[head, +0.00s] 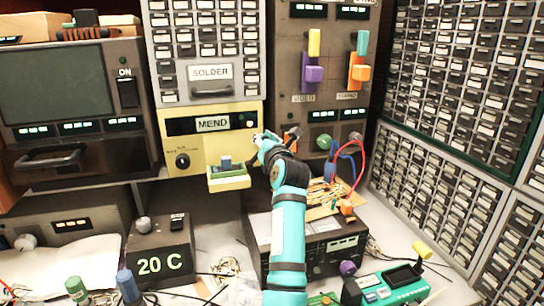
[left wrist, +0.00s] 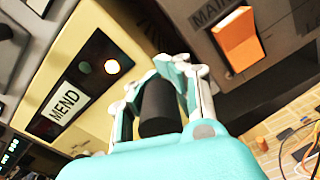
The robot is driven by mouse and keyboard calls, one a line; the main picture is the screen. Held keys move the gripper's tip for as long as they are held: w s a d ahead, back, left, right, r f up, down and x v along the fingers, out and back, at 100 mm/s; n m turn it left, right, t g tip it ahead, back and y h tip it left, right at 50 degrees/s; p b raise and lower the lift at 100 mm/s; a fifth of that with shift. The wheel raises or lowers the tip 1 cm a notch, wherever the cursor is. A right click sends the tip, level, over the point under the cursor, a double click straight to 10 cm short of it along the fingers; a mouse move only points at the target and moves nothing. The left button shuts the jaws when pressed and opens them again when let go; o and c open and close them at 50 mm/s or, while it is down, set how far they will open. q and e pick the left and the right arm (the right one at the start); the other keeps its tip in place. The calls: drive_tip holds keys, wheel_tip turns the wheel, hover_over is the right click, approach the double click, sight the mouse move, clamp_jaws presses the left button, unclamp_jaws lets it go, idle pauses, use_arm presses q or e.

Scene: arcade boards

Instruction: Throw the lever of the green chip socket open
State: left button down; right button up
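The green chip socket (head: 392,290) lies at the lower right of the head view, on a bench. It has a dark slot, and a lever with a yellow tip (head: 422,250) stands up at its right side. My left gripper (head: 262,142) is well up and left of it, in front of the right end of the yellow MEND panel, apart from the socket. In the left wrist view its teal fingers (left wrist: 174,64) come together at the tips, with a dark cylinder behind them that I cannot identify. Nothing shows held at the tips. My right gripper is out of view.
The yellow MEND unit (head: 215,123) has a tray (head: 229,182) sticking out beside my left arm. An orange MAIN switch (left wrist: 238,40) is close right of the gripper. A dark box (head: 325,255) with loose wires stands between arm and socket. Drawer cabinets (head: 440,190) rise at right.

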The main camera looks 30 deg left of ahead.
sight(239, 131)
use_arm(q)
drive_tip(key=s+a+n, duration=0.1)
drive_tip(key=n, duration=0.1)
drive_tip(key=s+a+r+n, duration=0.1)
drive_tip(key=n, duration=0.1)
drive_tip(key=shift+s, duration=0.15)
drive_tip(key=shift+r, duration=0.25)
drive_tip(key=shift+n, duration=0.3)
drive_tip(key=shift+s+r, duration=0.1)
drive_tip(key=n, duration=0.1)
drive_tip(key=s+a+n, duration=0.1)
drive_tip(key=n, duration=0.1)
drive_tip(key=s+a+n, duration=0.1)
drive_tip(key=n, duration=0.1)
drive_tip(key=shift+s+r, duration=0.15)
drive_tip(key=shift+r, duration=0.05)
drive_tip(key=c, duration=1.2)
unclamp_jaws()
drive_tip(key=shift+s+d+r, duration=0.1)
drive_tip(key=shift+s+r, duration=0.05)
drive_tip(key=shift+c, duration=0.2)
drive_tip(key=shift+o, duration=0.2)
